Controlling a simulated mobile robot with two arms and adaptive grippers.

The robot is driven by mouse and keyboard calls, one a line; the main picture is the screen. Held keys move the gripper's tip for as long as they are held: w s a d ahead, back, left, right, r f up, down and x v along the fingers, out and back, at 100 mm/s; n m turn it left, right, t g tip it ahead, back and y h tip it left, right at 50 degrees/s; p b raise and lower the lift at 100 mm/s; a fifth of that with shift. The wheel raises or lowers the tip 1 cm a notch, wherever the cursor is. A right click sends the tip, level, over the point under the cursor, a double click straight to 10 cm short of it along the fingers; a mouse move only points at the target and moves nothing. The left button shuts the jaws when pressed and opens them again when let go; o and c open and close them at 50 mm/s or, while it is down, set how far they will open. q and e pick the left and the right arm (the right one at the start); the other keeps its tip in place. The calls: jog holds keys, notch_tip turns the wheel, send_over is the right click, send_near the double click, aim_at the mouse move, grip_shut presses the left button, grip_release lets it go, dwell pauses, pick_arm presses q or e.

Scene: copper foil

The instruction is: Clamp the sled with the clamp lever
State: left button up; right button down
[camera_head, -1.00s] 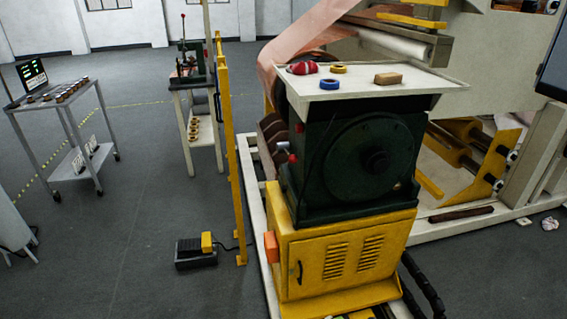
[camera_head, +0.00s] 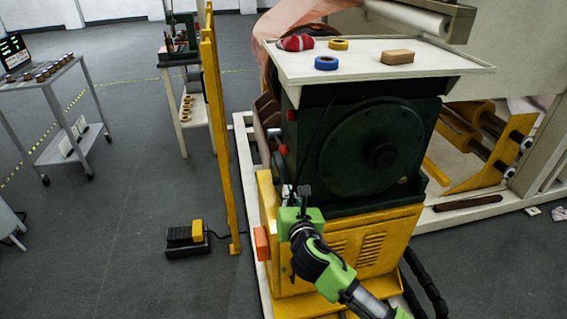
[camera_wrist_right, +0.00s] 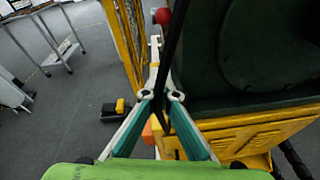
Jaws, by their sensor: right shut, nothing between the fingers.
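A small lever with a red knob (camera_head: 284,149) is on the left side of the dark green machine head (camera_head: 335,170), which sits on a yellow cabinet (camera_head: 375,240). I cannot tell for sure that this is the clamp lever, nor which part is the sled. My right gripper (camera_head: 290,188) is below the knob, in front of the machine's left edge, pointing up. In the right wrist view, its fingers (camera_wrist_right: 161,80) are together and empty, with a red knob (camera_wrist_right: 162,16) beyond them. A thin dark rod or cable crosses close by. My left gripper is not in view.
A yellow post (camera_head: 222,140) stands left of the machine. A white tray (camera_head: 440,62) on top carries tape rolls, a red item and a tan block. A foot pedal (camera_head: 186,240) lies on the floor. Open floor is at left.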

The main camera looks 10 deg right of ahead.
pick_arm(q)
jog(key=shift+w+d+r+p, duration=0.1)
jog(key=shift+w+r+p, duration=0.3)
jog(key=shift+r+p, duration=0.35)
pick_arm(e)
jog(key=w+d+r, duration=0.1)
jog(key=w, duration=1)
jog(key=shift+w+d, duration=0.2)
jog(key=shift+w, duration=0.1)
jog(key=shift+r, duration=0.1)
